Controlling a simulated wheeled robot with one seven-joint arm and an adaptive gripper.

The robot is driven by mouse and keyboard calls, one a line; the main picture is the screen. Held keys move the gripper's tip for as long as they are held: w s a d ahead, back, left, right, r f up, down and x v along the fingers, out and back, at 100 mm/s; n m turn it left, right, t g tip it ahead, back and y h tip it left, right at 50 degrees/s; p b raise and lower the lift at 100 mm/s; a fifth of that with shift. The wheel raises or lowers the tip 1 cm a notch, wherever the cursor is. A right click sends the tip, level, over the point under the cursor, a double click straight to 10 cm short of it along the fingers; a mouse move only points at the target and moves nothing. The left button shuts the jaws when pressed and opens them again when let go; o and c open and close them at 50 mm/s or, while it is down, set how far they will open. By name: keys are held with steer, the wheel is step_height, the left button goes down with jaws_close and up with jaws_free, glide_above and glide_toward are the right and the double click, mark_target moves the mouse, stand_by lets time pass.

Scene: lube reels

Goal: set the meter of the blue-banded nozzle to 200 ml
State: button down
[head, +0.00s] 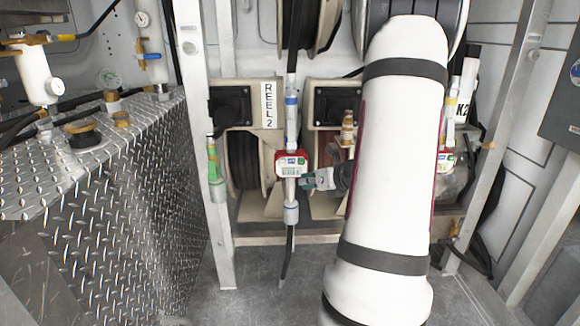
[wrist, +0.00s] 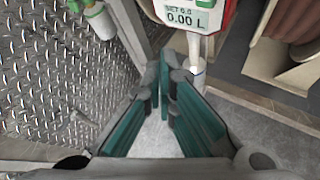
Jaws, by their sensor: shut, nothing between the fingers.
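The blue-banded nozzle (head: 291,112) hangs upright in front of the reels, with a blue band near its top. Its red meter (head: 283,158) has a pale display facing me. In the wrist view the meter (wrist: 185,18) is cut off by the top edge; its display reads 0.00 L, with a small SET line above that looks like 0.0. My gripper (head: 308,183) is just right of and slightly below the meter in the head view. In the wrist view my gripper's fingertips (wrist: 168,76) are together and empty, below the meter. Whether they touch the nozzle cannot be told.
A green-banded nozzle (head: 213,160) hangs to the left by a metal post (head: 222,240). Another red meter (head: 446,162) shows at the right, partly behind my white arm. Reels stand behind. A diamond-plate box (head: 130,200) fills the left. The floor in front is clear.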

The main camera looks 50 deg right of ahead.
mark_target(296, 167)
steer(key=shift+d, duration=0.1)
steer(key=w+d+p, duration=0.1)
steer(key=w+d, duration=0.1)
steer(key=d, duration=0.1)
steer(key=w+d+p, duration=0.1)
steer(key=w+d, duration=0.2)
steer(key=shift+w+d, duration=0.15)
steer(key=shift+w, duration=0.05)
steer(key=shift+w+d+r, duration=0.1)
steer(key=shift+w+d, duration=0.05)
stand_by(0.4)
steer(key=shift+w+r, duration=0.1)
stand_by(1.0)
steer(key=shift+s+a, duration=0.7)
